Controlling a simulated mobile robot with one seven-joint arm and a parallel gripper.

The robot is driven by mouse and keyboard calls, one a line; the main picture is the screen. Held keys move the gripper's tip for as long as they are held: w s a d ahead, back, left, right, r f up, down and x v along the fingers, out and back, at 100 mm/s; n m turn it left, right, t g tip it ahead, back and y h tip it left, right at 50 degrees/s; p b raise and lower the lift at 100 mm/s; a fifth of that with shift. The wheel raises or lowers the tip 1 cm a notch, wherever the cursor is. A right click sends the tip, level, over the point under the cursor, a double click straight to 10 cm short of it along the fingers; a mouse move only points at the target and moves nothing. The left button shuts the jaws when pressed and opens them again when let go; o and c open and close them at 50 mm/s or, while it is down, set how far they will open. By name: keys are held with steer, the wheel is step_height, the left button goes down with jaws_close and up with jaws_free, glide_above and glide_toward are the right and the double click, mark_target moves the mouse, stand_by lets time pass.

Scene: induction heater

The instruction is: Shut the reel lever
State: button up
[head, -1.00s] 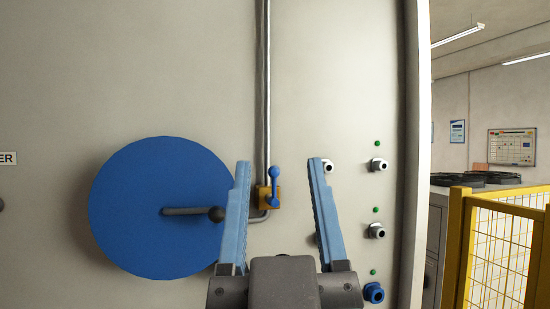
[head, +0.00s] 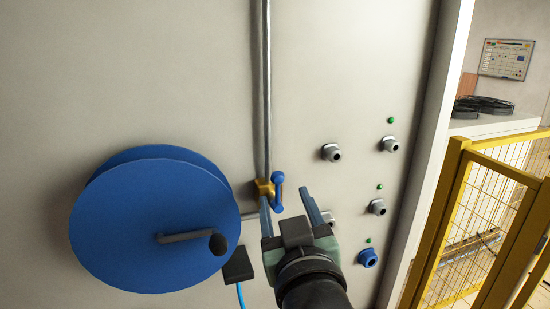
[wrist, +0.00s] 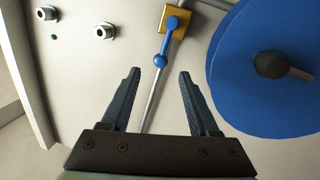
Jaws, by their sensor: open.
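The reel lever appears to be the small blue handle (head: 278,192) on a brass valve body (head: 264,188), fixed to a pipe (head: 262,90) on the pale wall. The handle lies roughly in line with the pipe. My gripper (head: 287,200) is open and empty, just below and right of the handle in the head view. In the wrist view the handle (wrist: 166,42) ends in a blue ball just beyond and between my fingertips (wrist: 159,75), with no clear contact. The blue reel (head: 145,225) with its dark crank knob stands left of the valve.
Several grey cable glands (head: 390,144) and a blue one (head: 367,258) stick out of the wall right of my gripper. A yellow fence (head: 480,215) stands at the far right.

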mark_target(279, 180)
steer(key=w+p, duration=0.1)
steer(key=w, duration=0.2)
steer(key=w+p, duration=0.1)
steer(key=w, duration=0.2)
steer(key=w+a+p, duration=0.1)
steer(key=w, duration=0.2)
steer(key=shift+w+a+r+p, duration=0.1)
steer(key=shift+w+r+p, duration=0.05)
steer(key=shift+w+p, duration=0.2)
steer(key=shift+w+a, duration=0.1)
steer(key=shift+w, duration=0.7)
steer(key=shift+c, duration=0.3)
jaws_close()
steer(key=shift+f, duration=0.2)
